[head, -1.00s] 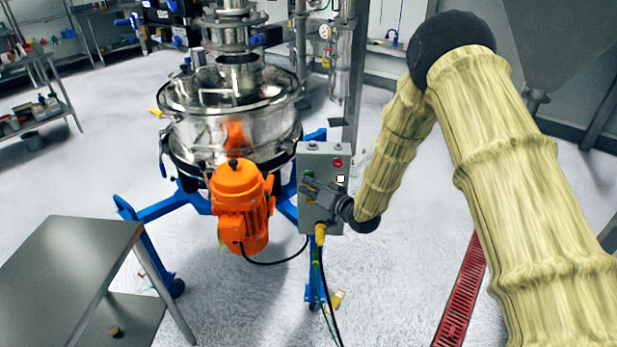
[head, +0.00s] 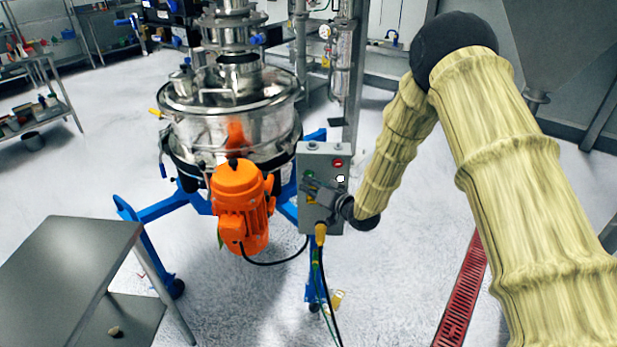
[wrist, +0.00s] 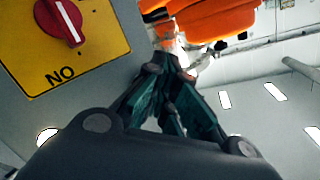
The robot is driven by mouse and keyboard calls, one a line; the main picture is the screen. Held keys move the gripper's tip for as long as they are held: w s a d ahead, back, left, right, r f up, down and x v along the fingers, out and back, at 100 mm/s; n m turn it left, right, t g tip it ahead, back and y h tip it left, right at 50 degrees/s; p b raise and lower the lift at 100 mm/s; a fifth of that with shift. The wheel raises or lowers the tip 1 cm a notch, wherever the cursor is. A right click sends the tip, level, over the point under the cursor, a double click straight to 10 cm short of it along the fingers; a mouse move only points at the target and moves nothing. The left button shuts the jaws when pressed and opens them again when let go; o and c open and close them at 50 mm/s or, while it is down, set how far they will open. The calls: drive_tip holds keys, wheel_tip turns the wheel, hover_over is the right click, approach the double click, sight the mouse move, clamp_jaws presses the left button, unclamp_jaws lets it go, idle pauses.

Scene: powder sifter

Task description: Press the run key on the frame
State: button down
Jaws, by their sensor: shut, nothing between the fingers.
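A grey control box (head: 325,151) stands on the blue frame (head: 160,208) of the sifter. Its face carries a green key (head: 309,175), a red key (head: 338,163) and a small white part (head: 341,179). No label marks the run key legibly in the head view. My gripper (head: 306,184) is in front of the box, just below the green key, its fingers pointing left. I cannot tell whether it touches the box. In the wrist view my gripper's fingertips (wrist: 166,48) are together and empty, beside a yellow plate (wrist: 98,48) with a red rotary switch (wrist: 62,18).
An orange motor (head: 240,205) hangs left of the box, close to my fingers; it also shows in the wrist view (wrist: 215,20). The steel sifter (head: 235,120) is behind. A cable (head: 320,235) leaves the box underneath. A steel table (head: 65,265) stands front left.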

drive_tip(key=shift+s, duration=0.15)
idle(0.4)
drive_tip(key=shift+s, duration=0.65)
drive_tip(key=shift+s+a+p, duration=0.2)
drive_tip(key=shift+s+p, duration=0.2)
drive_tip(key=shift+s, duration=2.1)
drive_tip(key=s+d+f+g+h, duration=0.2)
drive_tip(key=s+d+f, duration=0.2)
drive_tip(key=s+f, duration=0.3)
drive_tip(key=s+d+f+m+g+h, duration=0.1)
drive_tip(key=s+d+f+h, duration=0.25)
drive_tip(key=s+f, duration=0.35)
drive_tip(key=s+d+f+g+h, duration=0.1)
drive_tip(key=s+d+f+g, duration=0.1)
drive_tip(key=s+d+f, duration=0.4)
drive_tip(key=s+d+f+g+h, duration=0.1)
drive_tip(key=s+d+f+g, duration=0.1)
drive_tip(key=s, duration=0.7)
drive_tip(key=s+d+f+g+h, duration=0.2)
drive_tip(key=s+d+g, duration=0.1)
drive_tip(key=s, duration=0.7)
drive_tip(key=s+d+f+g+h, duration=0.1)
drive_tip(key=s+d, duration=0.3)
drive_tip(key=s, duration=0.6)
drive_tip(key=shift+s+f+g, duration=0.2)
drive_tip(key=shift+f+g, duration=0.5)
drive_tip(key=shift+f, duration=0.05)
